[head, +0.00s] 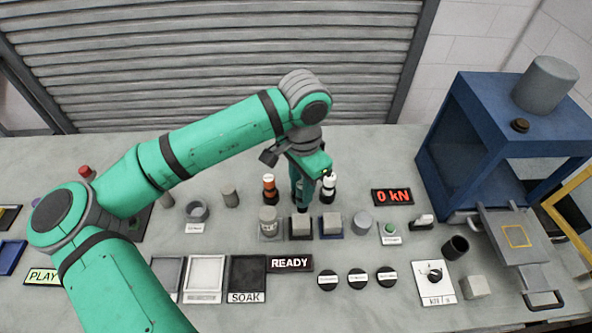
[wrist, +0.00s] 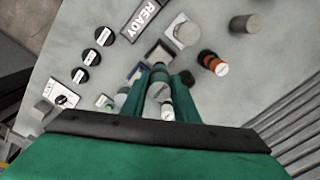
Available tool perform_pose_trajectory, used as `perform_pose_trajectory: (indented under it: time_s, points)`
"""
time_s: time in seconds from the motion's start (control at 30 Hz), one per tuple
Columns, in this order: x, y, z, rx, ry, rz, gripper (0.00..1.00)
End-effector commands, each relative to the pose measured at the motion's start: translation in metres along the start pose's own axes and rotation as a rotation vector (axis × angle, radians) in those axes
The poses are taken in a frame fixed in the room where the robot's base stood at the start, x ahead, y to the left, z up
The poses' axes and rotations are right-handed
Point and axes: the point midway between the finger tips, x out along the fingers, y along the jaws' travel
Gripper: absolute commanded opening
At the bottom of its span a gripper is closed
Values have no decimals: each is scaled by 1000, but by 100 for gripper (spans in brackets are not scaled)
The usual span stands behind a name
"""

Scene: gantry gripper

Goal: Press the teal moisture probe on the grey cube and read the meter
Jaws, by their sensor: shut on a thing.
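My gripper (head: 309,182) is shut on the teal moisture probe, held upright over the row of samples. In the wrist view, the probe (wrist: 157,88) shows a grey labelled body and a teal-dark end between the fingers (wrist: 158,95). Below the probe tip in the head view is a grey cube (head: 300,224) on a dark tray. A second grey cube (head: 332,222) sits just right on a blue tray. Whether the tip touches the near cube I cannot tell. A red display (head: 393,197) reads 0 kN. A black sign (head: 290,263) reads READY.
An orange-and-black bottle (head: 269,189) and a white-capped bottle (head: 329,188) stand close behind. A blue press frame (head: 462,130) fills the right. Several black knobs (head: 357,279) sit in front.

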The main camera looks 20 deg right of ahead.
Motion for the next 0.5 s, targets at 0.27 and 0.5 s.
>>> perform_pose_trajectory:
  time_s: [0.27,0.5]
  points:
    - [15,1,-1,5,-1,0,5]
    - [38,2,-2,7,0,0,5]
